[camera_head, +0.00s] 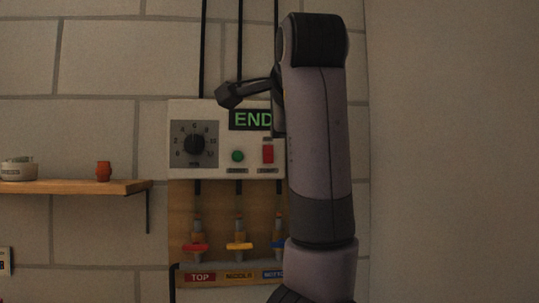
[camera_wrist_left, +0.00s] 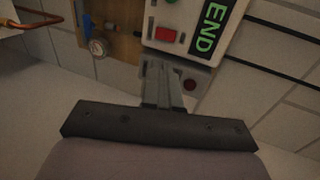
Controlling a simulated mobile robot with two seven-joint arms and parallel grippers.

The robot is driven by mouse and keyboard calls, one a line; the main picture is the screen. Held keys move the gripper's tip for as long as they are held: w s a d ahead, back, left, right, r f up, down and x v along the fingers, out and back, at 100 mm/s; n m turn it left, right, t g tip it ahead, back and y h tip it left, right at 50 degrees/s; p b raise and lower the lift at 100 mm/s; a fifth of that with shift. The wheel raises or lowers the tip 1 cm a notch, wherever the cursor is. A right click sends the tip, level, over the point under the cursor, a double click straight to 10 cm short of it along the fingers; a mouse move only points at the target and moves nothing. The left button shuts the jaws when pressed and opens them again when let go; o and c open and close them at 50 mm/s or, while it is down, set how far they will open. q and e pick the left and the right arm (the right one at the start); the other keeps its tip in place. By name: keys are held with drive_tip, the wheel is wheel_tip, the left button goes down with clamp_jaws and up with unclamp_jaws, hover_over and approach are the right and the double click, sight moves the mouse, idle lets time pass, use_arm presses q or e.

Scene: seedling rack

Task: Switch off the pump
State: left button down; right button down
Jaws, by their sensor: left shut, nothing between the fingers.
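The white control box (camera_head: 220,138) hangs on the wall with a green END display (camera_head: 250,120), a dial (camera_head: 194,145), a round green button (camera_head: 237,156) and a red rectangular switch (camera_head: 268,154). The small labels below the controls are unreadable. In the left wrist view, my left gripper (camera_wrist_left: 166,72) is shut and empty, with its tips in front of the box, just beside the red switch (camera_wrist_left: 165,35) in the picture; I cannot tell whether they touch it. A dark red round spot (camera_wrist_left: 190,85) shows beside the fingers. In the head view, my arm hides the fingertips and the box's right part.
Below the box are valves with red (camera_head: 195,247), yellow (camera_head: 239,246) and blue (camera_head: 278,244) handles on a wooden board. A wooden shelf (camera_head: 75,188) at left holds a small red pot (camera_head: 103,171) and a pale bowl (camera_head: 18,170). Plain wall is at right.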

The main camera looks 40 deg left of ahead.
sight(268, 159)
use_arm(q)
drive_tip(key=shift+w+a, duration=0.1)
drive_tip(key=p+x, duration=0.3)
drive_tip(key=x, duration=1.1)
